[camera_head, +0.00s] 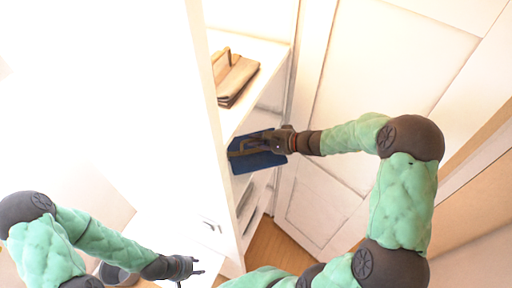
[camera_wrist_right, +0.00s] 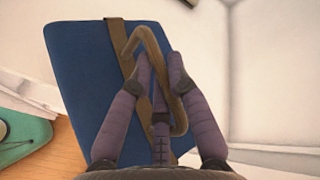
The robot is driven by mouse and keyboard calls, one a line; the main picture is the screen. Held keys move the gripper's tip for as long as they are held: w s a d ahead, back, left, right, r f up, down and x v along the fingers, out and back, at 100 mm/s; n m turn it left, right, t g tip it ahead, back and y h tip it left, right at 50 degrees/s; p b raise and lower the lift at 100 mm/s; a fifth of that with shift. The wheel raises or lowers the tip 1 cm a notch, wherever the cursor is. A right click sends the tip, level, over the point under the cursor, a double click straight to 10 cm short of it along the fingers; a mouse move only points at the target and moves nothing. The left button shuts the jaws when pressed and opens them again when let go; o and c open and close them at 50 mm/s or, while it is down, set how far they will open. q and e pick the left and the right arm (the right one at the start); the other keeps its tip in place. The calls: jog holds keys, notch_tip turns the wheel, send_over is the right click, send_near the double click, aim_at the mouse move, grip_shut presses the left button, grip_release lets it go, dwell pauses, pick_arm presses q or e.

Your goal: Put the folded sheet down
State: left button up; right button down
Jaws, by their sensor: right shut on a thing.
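The folded sheet (camera_head: 264,161) is a flat dark blue bundle with a brown strap and a brown loop handle. It is at the open front of the white shelf unit, at the compartment below the upper shelf. My right gripper (camera_head: 266,143) is shut on the handle. The right wrist view shows the blue sheet (camera_wrist_right: 85,60) below the fingers (camera_wrist_right: 160,65), with the handle (camera_wrist_right: 135,38) between them. I cannot tell whether the sheet touches a shelf board. My left gripper (camera_head: 198,269) is open and empty, low in the head view.
A beige folded bundle (camera_head: 238,76) with a handle lies on the upper shelf (camera_head: 262,52). A lower compartment holds a greyish item (camera_head: 244,198). A tall white side panel (camera_head: 207,100) bounds the shelves on the left; a panelled white door (camera_head: 390,70) stands right.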

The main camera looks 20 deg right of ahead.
aim_at(256, 148)
notch_tip(256, 148, down, 3)
jog(key=shift+s+r, duration=0.1)
jog(key=shift+d+f, duration=0.1)
jog(key=shift+f, duration=0.4)
jog(key=shift+f, duration=0.1)
jog(key=c, duration=1.2)
grip_release()
